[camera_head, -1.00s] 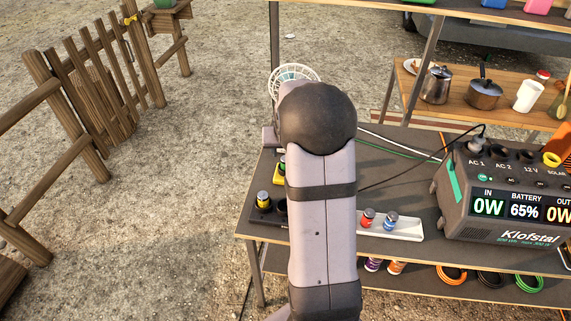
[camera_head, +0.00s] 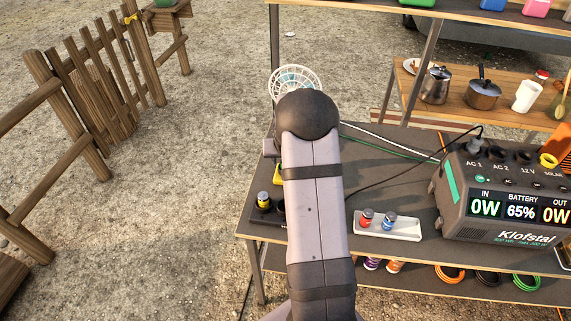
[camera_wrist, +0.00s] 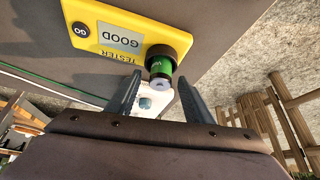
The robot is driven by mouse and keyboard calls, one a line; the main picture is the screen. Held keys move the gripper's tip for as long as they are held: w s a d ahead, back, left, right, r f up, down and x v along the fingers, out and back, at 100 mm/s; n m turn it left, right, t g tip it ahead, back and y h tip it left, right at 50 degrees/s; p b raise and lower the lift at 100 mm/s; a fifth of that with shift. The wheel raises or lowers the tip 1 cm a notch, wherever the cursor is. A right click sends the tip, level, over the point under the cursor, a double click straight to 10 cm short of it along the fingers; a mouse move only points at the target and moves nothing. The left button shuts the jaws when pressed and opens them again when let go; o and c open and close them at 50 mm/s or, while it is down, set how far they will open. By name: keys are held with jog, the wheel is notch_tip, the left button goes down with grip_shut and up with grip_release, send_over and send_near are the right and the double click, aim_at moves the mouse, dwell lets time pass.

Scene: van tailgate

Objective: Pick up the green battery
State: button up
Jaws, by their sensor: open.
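A green battery (camera_wrist: 161,68) stands in the round black socket of the yellow tester (camera_wrist: 120,35) in the wrist view. Its pale metal end points towards my gripper (camera_wrist: 160,88), whose two dark fingers are apart. The battery's end lies in line with the gap between the fingertips, and nothing is held. The tester's display reads GOOD. In the head view my arm covers the green battery and most of the tester; only a yellow edge of the tester (camera_head: 279,173) shows. My gripper is hidden there.
A yellow-topped battery (camera_head: 263,199) stands in a dark holder at the table's left front. A white tray (camera_head: 405,232) holds a red and a blue battery. The power station (camera_head: 505,205) stands on the right. A white wire basket (camera_head: 297,82) is at the back.

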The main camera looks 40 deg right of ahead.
jog(key=shift+w+f, duration=0.1)
jog(key=shift+f, duration=0.05)
grip_shut()
jog(key=shift+d+r+b, duration=0.1)
jog(key=shift+r+b, duration=0.45)
jog(key=shift+r, duration=4.5)
